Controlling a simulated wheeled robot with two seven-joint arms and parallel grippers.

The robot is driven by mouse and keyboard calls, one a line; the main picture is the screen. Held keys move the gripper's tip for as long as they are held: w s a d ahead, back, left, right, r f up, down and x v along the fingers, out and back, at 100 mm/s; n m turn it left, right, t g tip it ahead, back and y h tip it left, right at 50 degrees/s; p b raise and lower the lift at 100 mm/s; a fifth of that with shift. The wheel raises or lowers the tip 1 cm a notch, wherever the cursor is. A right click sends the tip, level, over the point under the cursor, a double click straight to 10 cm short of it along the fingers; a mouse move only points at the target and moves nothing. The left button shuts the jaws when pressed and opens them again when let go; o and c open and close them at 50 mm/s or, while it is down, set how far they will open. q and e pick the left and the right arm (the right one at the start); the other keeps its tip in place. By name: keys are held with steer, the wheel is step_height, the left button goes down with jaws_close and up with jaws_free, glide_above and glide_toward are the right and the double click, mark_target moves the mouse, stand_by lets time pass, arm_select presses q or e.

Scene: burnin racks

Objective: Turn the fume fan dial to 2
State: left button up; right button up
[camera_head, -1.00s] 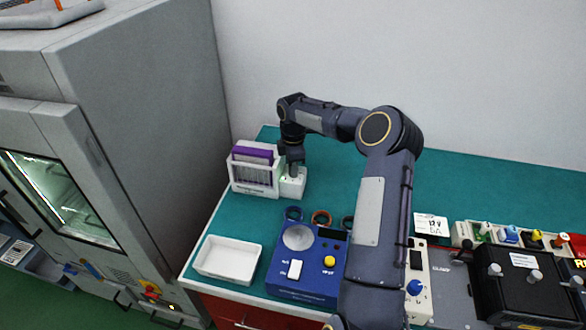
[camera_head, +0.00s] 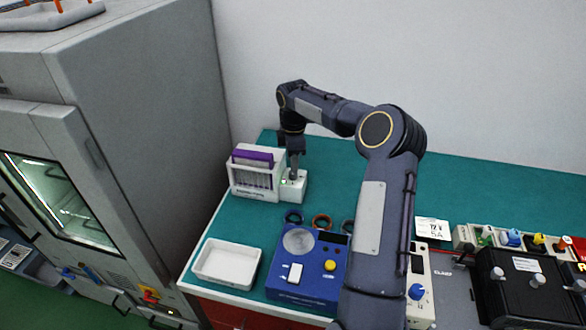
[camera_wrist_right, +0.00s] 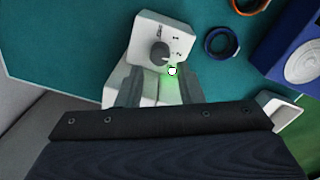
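The fume fan dial (camera_wrist_right: 159,53) is a small grey knob on the face of a white box (camera_wrist_right: 150,28). Dark marks lie around it; I cannot read its setting. A green light glows beside it. In the head view the white box (camera_head: 299,190) stands at the right end of the white rack. My right gripper (camera_head: 294,176) points down at the box, its fingers hiding the knob. In the right wrist view the gripper (camera_wrist_right: 158,84) is open, its two grey fingers apart just short of the knob. My left gripper is not in view.
A white rack (camera_head: 236,187) with purple-topped contents adjoins the box. Blue (camera_head: 294,216) and orange (camera_head: 321,221) rings, a blue device (camera_head: 305,285) and a white tray (camera_head: 227,262) lie nearer. Black equipment (camera_head: 525,290) stands at right. The green table behind is clear.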

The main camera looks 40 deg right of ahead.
mark_target(293, 174)
steer(key=shift+s+r, duration=0.1)
steer(key=shift+r, duration=1.6)
steer(key=shift+a+r, duration=0.2)
steer(key=shift+r, duration=0.05)
steer(key=s+a+r+m+t, duration=0.2)
steer(key=s+a+r+m, duration=0.3)
steer(key=s+a+r, duration=0.6)
steer(key=s+a+f+m+t+y, duration=0.1)
steer(key=s+a+f+m, duration=0.1)
steer(key=s, duration=0.4)
steer(key=s+a+f+m+t+y, duration=0.1)
steer(key=s+a+f+m, duration=0.2)
steer(key=s+a, duration=0.4)
steer(key=s+a+f+m+t+y, duration=0.1)
steer(key=s+a+f+m+y, duration=0.1)
steer(key=s+a+m, duration=0.2)
steer(key=s, duration=0.3)
steer(key=shift+a+f, duration=0.2)
steer(key=shift+f, duration=0.2)
